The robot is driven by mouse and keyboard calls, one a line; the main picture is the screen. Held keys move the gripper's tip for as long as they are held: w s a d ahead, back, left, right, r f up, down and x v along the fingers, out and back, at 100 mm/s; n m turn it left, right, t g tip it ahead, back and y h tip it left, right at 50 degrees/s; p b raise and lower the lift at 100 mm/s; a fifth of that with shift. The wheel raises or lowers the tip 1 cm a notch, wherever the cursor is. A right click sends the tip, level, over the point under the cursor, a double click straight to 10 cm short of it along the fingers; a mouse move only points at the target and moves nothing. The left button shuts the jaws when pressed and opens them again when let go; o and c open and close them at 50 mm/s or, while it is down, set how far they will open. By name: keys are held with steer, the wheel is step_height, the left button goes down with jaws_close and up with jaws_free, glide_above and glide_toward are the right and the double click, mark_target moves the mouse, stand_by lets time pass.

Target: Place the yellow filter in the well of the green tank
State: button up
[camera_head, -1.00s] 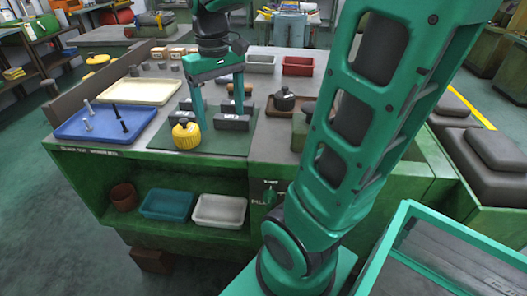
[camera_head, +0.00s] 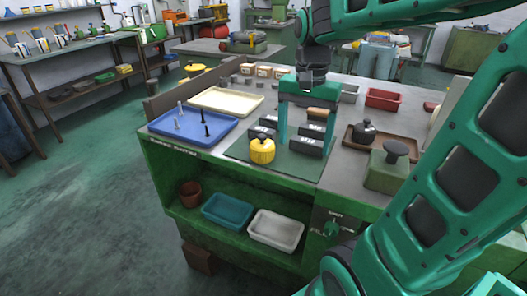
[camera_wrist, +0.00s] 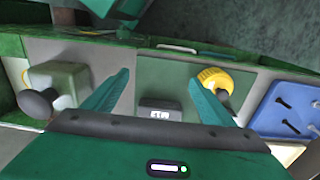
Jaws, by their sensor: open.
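The yellow filter (camera_head: 262,151), ribbed with a small knob on top, stands upright at the front-left of a dark green mat (camera_head: 236,149). It also shows in the wrist view (camera_wrist: 216,79), just beyond my right-hand finger. My gripper (camera_head: 306,140) is open and empty above the mat, to the right of the filter and apart from it. Its two teal fingers are spread wide in the wrist view (camera_wrist: 159,78). A small green box (camera_head: 386,174) with a dark round knob stands right of the mat, perhaps the green tank; I see no open well in it.
Several dark labelled blocks (camera_head: 307,146) stand on the mat around my fingers. A blue tray (camera_head: 222,132) with upright bolts and a cream tray (camera_head: 226,101) lie left. A black lidded pot (camera_head: 364,131) on a brown tray and a red tray (camera_head: 383,99) are right.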

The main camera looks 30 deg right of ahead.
mark_target(262, 135)
steer(key=w+a+r+m, duration=0.1)
steer(key=w, duration=0.3)
steer(key=w+a+r+m, duration=0.1)
steer(key=w+a, duration=0.1)
steer(key=w, duration=0.2)
steer(key=w+a+r+m, duration=0.2)
steer(key=w, duration=0.1)
steer(key=shift+w+r, duration=0.1)
steer(key=shift+w, duration=0.3)
steer(key=shift+w+a+f, duration=0.15)
steer(key=shift+f, duration=0.05)
steer(key=f, duration=1)
steer(key=shift+d+f, duration=0.15)
steer(key=shift+d, duration=0.05)
steer(key=c, duration=1.3)
steer(key=shift+r, duration=0.2)
